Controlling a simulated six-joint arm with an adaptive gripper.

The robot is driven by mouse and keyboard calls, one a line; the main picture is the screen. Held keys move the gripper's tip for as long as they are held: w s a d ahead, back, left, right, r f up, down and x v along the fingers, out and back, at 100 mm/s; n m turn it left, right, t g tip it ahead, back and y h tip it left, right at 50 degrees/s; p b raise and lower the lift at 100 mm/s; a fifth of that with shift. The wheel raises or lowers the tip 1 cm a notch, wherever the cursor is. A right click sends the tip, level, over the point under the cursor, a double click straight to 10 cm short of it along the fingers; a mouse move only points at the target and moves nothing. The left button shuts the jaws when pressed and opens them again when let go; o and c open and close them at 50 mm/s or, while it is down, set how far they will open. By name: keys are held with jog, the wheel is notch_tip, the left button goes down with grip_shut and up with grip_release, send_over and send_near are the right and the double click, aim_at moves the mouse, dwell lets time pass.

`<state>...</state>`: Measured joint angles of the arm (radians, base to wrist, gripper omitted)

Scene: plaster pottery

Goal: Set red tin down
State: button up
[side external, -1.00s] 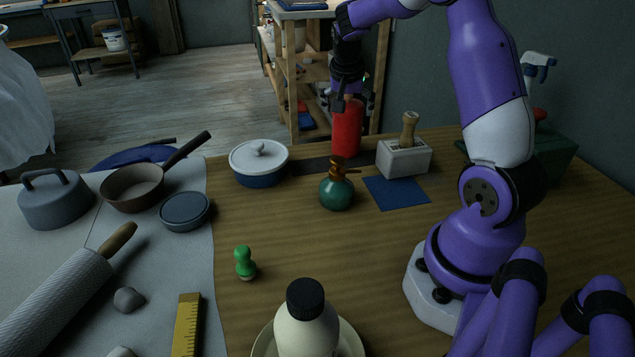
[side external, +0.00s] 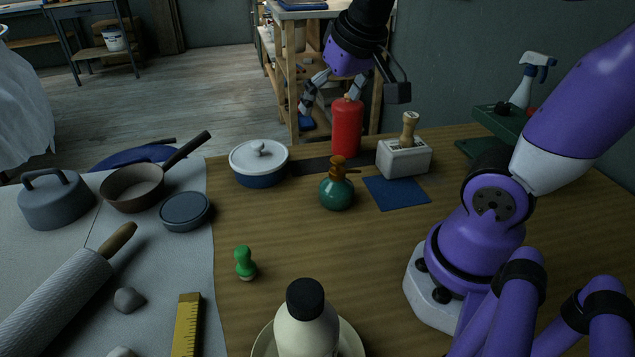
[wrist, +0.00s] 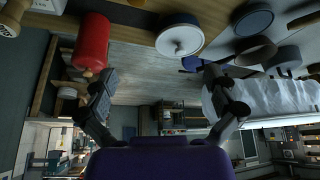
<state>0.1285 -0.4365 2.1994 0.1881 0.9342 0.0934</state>
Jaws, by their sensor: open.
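The red tin (side external: 347,130), a cylinder with a light knob on top, stands upright on the wooden table at the far edge, behind the teal bottle. In the wrist view the red tin (wrist: 92,42) lies at upper left, outside the space between the fingers. My gripper (side external: 331,98) is tilted, with its fingers spread wide and empty, above and partly behind the tin. In the side view one finger hangs left of the tin and the other comes close to its top; whether it touches cannot be told. Both fingers of my gripper (wrist: 160,88) show apart in the wrist view.
A teal bottle (side external: 337,194) stands in front of the tin. A white-lidded blue pot (side external: 259,166) is to its left, a stone block with a wooden-handled tool (side external: 404,159) to its right. A dark strip (side external: 312,166) crosses the table there.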

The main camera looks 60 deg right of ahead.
jog(key=s+a+f+n+y, duration=0.2)
jog(key=s+a+n, duration=0.2)
jog(key=a, duration=0.2)
jog(key=shift+s+a+f+n+t, duration=0.25)
jog(key=shift+s+f+n+t, duration=0.05)
jog(key=shift+s+f+t, duration=0.1)
jog(key=shift+w, duration=0.1)
dwell(0.6)
